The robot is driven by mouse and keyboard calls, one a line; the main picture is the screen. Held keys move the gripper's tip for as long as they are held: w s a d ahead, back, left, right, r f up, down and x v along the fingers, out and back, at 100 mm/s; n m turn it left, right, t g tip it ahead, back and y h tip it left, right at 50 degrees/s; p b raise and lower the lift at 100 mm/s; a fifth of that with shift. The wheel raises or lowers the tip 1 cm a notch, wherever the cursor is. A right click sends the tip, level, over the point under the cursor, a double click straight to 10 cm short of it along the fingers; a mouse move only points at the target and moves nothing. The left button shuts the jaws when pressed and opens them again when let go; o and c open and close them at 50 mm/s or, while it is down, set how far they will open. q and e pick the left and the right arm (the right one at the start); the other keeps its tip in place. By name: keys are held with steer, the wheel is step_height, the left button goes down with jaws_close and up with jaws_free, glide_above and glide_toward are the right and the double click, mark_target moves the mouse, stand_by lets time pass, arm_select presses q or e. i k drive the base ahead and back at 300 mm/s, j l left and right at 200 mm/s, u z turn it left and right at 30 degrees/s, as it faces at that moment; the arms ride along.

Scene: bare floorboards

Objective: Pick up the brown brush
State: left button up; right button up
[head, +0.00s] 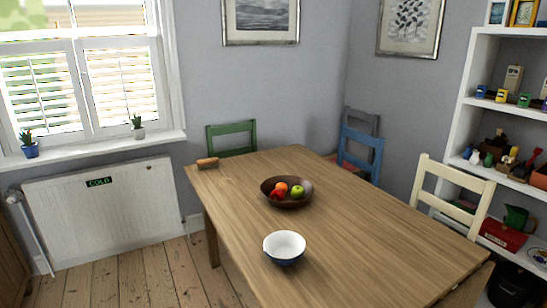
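A small brown object (207,163) lies at the far left corner of the wooden table (330,225). It looks like a brush, but it is too small to be sure. Shelf items at the right include a brown, handle-like thing (534,157) that I cannot make out clearly. Neither of my grippers shows in the head view.
A dark fruit bowl (270,198) and a white-and-blue bowl (284,257) stand on the table. Green (228,128), blue (376,141) and cream (423,182) chairs surround it. A radiator (100,220) lines the left wall. Bare floorboards (150,275) show at front left.

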mark_target(207, 163)
steer(key=i+j+z, duration=0.1)
steer(key=j, duration=0.25)
steer(key=i+j+z, duration=0.25)
steer(key=i+j, duration=0.15)
steer(key=j, duration=0.3)
steer(key=i+j+z, duration=0.15)
steer(key=j, duration=0.2)
steer(key=i+j+z, duration=0.1)
steer(key=j, duration=0.3)
